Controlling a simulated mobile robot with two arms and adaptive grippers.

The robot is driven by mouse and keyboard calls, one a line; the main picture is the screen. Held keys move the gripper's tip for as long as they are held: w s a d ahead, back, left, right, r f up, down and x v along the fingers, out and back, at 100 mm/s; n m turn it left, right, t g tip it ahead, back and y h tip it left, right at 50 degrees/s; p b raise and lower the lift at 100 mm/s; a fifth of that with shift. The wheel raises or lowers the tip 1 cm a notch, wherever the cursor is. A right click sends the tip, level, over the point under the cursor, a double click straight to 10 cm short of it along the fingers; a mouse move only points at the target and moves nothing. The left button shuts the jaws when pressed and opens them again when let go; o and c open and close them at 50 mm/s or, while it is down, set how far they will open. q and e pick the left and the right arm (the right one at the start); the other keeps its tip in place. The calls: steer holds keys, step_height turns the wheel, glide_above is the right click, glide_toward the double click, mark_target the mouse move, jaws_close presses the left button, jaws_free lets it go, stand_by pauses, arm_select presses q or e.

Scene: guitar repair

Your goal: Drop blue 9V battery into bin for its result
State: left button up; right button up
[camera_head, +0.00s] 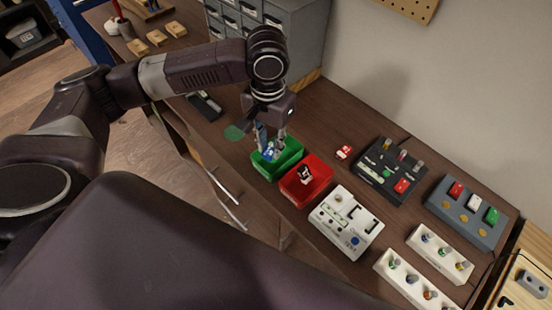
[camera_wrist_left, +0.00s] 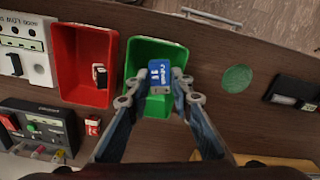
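The blue 9V battery (camera_wrist_left: 159,75) is between the fingertips of my left gripper (camera_wrist_left: 160,80), which looks shut on it. It appears over the opening of the green bin (camera_wrist_left: 139,50), closer to the wrist camera than the bin floor. In the head view, my left gripper (camera_head: 271,146) points down at the green bin (camera_head: 288,164), with the blue battery (camera_head: 268,153) at its tips. The exact height of the battery above the bin floor is hard to tell. My right gripper is not in view.
A red bin (camera_head: 318,188) holding a white-and-black battery (camera_head: 306,174) stands beside the green bin. A red-and-white battery (camera_head: 344,152) lies on the table. A white tester (camera_head: 346,222) and dark box (camera_head: 390,171) stand nearby. Grey drawers (camera_head: 300,35) stand behind.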

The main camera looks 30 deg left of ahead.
arm_select(q)
steer(key=o, duration=0.4)
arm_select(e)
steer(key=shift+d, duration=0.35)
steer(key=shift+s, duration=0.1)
arm_select(q)
step_height(320, 180, up, 12)
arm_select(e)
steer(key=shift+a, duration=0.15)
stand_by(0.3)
